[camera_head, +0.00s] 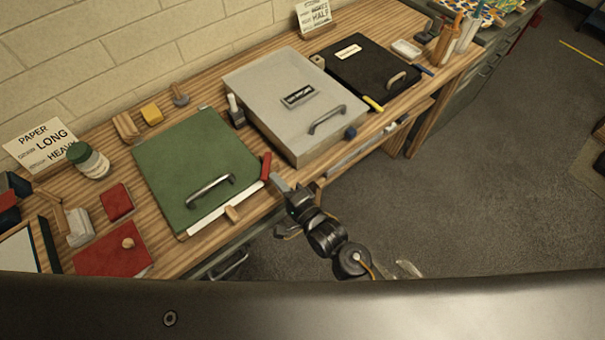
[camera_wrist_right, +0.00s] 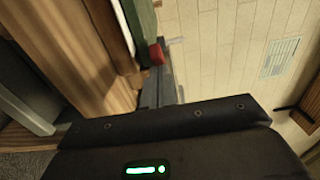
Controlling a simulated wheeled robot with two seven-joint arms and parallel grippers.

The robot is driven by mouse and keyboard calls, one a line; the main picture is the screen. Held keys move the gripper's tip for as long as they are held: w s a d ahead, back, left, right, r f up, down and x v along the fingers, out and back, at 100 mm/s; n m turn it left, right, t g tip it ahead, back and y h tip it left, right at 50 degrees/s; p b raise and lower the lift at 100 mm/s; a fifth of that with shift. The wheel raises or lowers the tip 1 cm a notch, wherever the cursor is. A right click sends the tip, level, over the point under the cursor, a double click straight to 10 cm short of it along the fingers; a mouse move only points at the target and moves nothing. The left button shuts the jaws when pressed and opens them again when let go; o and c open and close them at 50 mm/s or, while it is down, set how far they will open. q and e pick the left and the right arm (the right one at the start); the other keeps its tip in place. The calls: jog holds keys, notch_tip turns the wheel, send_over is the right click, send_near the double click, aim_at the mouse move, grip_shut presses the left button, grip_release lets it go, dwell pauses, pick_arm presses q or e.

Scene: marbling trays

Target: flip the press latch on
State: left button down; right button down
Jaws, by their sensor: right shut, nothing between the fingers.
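A red lever (camera_head: 266,166) stands at the front right corner of the green press (camera_head: 190,160), which has a metal handle; I take it for the latch. My right gripper (camera_head: 279,182) is shut and empty, its tip just in front of and right of the red lever. In the right wrist view the red lever (camera_wrist_right: 156,54) shows just beyond the tip of the shut fingers (camera_wrist_right: 163,80); I cannot tell if they touch. My left gripper is not in view.
A grey press (camera_head: 270,85) with a blue knob (camera_head: 350,132) stands to the right of the green one. Beyond it is a black press (camera_head: 365,70) with a yellow lever (camera_head: 373,103). Red blocks and a jar (camera_head: 88,160) sit at left. Open floor lies right of the bench.

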jog(key=shift+s+a+h, duration=0.15)
jog(key=shift+a+h, duration=0.15)
jog(key=shift+a, duration=0.1)
jog(key=shift+s+a, duration=0.1)
jog(key=shift+a, duration=0.45)
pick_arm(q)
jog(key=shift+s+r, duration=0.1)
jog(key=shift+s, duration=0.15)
pick_arm(e)
jog(key=shift+a, duration=0.4)
jog(key=shift+s, duration=0.1)
